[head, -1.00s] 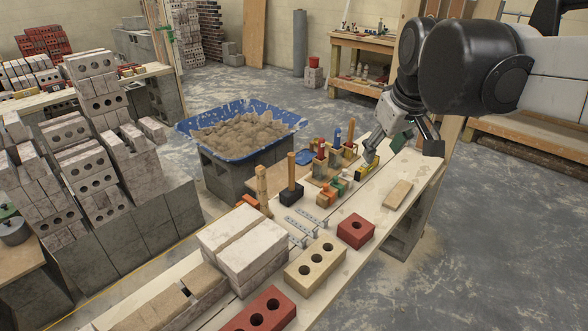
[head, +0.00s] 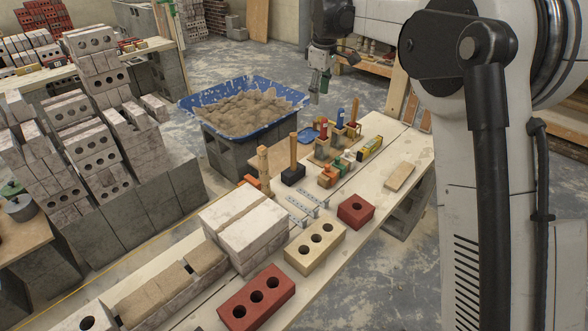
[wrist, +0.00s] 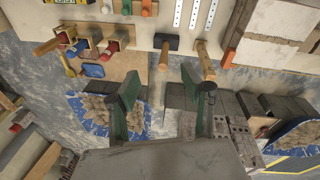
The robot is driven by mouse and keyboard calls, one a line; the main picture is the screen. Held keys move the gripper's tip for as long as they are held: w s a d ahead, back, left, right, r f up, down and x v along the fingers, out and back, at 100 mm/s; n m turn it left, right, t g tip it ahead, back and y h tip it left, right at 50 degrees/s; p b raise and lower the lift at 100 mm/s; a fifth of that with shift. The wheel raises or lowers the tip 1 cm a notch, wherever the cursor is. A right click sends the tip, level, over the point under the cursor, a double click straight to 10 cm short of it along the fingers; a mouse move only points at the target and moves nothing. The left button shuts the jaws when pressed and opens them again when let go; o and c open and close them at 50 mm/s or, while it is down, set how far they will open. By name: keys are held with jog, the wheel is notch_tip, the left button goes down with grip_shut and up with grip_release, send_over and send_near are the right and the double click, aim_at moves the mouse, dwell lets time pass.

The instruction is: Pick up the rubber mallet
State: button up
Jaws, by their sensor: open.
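The rubber mallet (head: 293,167) stands head-down on the plank bench, its black head on the wood and its pale wooden handle pointing up. In the wrist view the mallet (wrist: 167,42) shows its black head and handle ahead of the fingers, a little right of the picture's middle. My gripper (head: 319,83) hangs above and beyond the mallet, near the tub's right corner, apart from it. In the wrist view my gripper's green fingers (wrist: 160,80) are spread with nothing between them.
Another upright wooden handle (head: 262,168) stands just left of the mallet. Wooden holders with coloured-handled tools (head: 338,140) stand behind it. A blue mortar tub (head: 270,127) is at the back left. Bricks (head: 315,247) and pale blocks (head: 245,228) cover the near bench.

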aim_at(294, 147)
jog(key=w+a+f+n, duration=0.1)
jog(key=w+a+f, duration=0.1)
jog(key=f, duration=0.2)
jog(key=w+a+f+n+g, duration=0.1)
jog(key=w+a+f, duration=0.1)
jog(key=a+f, duration=0.1)
jog(key=w+a+f+n+p, duration=0.1)
jog(key=w+a+f+n, duration=0.1)
jog(key=f, duration=0.3)
jog(key=shift+w+a+g, duration=0.3)
jog(key=shift+w+a, duration=0.1)
jog(key=shift+w, duration=0.15)
notch_tip(294, 147, down, 14)
jog(key=shift+w+a+r+b, duration=0.1)
jog(key=shift+w+a+b, duration=0.05)
jog(key=shift+b, duration=0.55)
grip_shut()
